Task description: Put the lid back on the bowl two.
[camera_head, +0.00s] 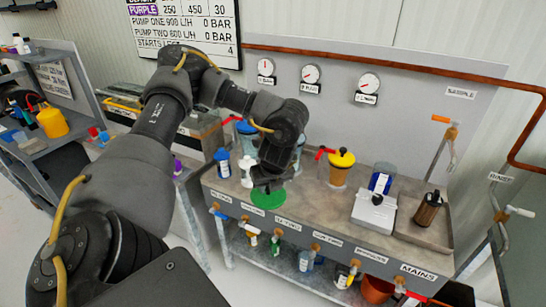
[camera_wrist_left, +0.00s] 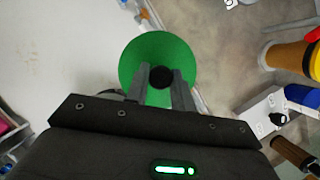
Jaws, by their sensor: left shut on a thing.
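A green round lid (camera_head: 268,198) with a black knob hangs under my left gripper (camera_head: 268,184), by the front edge of the bench. In the left wrist view the fingers (camera_wrist_left: 160,84) are shut on the black knob in the middle of the green lid (camera_wrist_left: 135,62). A pump bowl with a yellow lid (camera_head: 341,158) stands to the right of the gripper, and one with a blue lid (camera_head: 245,128) stands behind to the left. A further bowl is partly hidden behind my left wrist. I cannot tell which is bowl two. My right gripper is out of view.
Blue-capped and white bottles (camera_head: 222,160) stand left of the gripper. A white scale-like box (camera_head: 374,210), a blue-labelled jar (camera_head: 381,179) and a brown cylinder (camera_head: 427,211) on a tray stand right. Red handles stick out by the bowls. The front-middle bench is clear.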

